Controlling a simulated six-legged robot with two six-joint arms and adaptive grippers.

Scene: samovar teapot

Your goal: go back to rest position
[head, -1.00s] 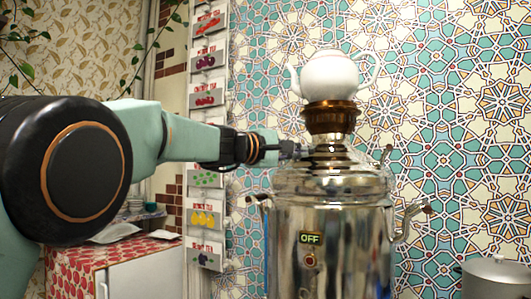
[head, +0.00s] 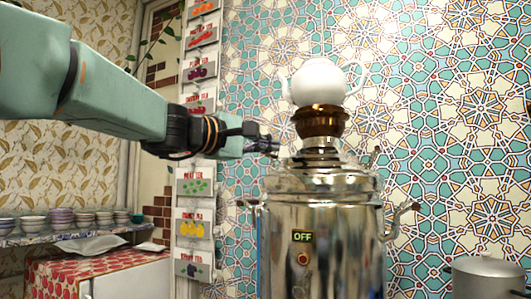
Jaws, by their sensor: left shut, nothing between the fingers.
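My left gripper (head: 262,146) reaches in from the left in the head view. Its fingers are shut and empty, just left of the samovar's neck in the picture. The silver samovar (head: 330,225) stands right of centre, with an "OFF" label and a red button on its front. A white teapot (head: 318,80) sits upright on the brown crown (head: 320,121) at the samovar's top. Whether the fingertips touch the samovar is unclear, but a small gap seems to show. My right gripper is not in view.
A metal pot (head: 486,277) stands at the lower right. Several bowls (head: 62,217) line a shelf at the left, above a cabinet with a red patterned cloth (head: 95,265). Tea cards (head: 195,187) hang on the wall behind my left arm. The right side is clear above the pot.

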